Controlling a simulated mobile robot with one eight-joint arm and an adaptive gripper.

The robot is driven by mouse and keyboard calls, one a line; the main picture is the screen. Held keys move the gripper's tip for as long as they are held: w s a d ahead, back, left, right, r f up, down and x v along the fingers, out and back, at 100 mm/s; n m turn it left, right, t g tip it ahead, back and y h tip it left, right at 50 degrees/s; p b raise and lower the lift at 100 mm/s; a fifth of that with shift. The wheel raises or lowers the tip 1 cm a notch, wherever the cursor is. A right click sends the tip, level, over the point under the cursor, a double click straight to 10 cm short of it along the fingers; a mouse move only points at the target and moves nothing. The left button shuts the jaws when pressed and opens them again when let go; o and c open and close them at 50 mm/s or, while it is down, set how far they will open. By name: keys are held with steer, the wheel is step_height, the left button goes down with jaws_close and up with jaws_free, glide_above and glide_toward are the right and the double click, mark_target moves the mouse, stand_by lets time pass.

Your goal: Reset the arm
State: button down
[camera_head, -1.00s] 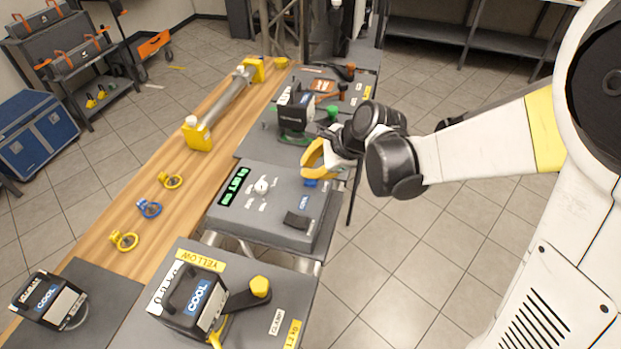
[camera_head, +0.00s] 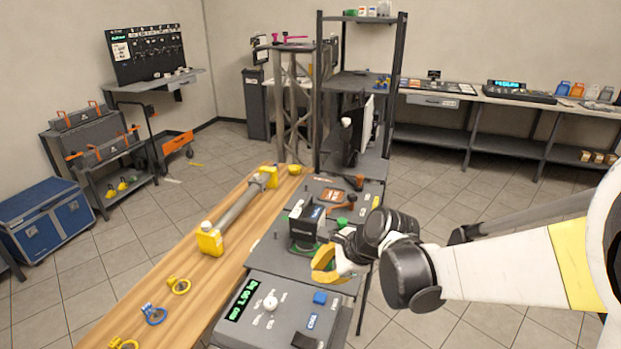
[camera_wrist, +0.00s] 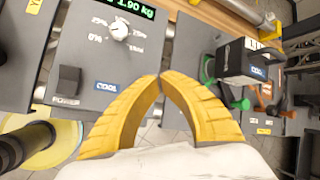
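My gripper (camera_head: 322,274) has yellow ribbed fingers. It hangs in the air above the right side of the equipment row, near the grey scale-like box (camera_head: 262,335) in the head view. In the wrist view the two fingers (camera_wrist: 161,76) curve inward and their tips meet, with nothing between them. My white arm reaches in from the right edge of the head view, bent and held out over the floor side.
The grey box has a green display, a white dial (camera_head: 270,302) and a blue button (camera_head: 320,298). A black lamp-like unit (camera_head: 304,223) stands just beyond my gripper. A wooden bench (camera_head: 190,303) lies left. Floor (camera_head: 440,215) is open at right.

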steer(key=s+d+r+n+t+h+b, duration=0.1)
steer(key=s+d+r+n+h, duration=0.1)
steer(key=s+d+n, duration=0.5)
steer(key=s+d+r+n+t+h+b, duration=0.1)
steer(key=s+d+r+n+h+b, duration=0.1)
steer(key=s+d+n, duration=0.6)
steer(key=s+n+h, duration=0.1)
steer(key=s, duration=0.2)
steer(key=shift+d+r, duration=0.25)
steer(key=shift+r, duration=0.1)
steer(key=shift+s, duration=0.1)
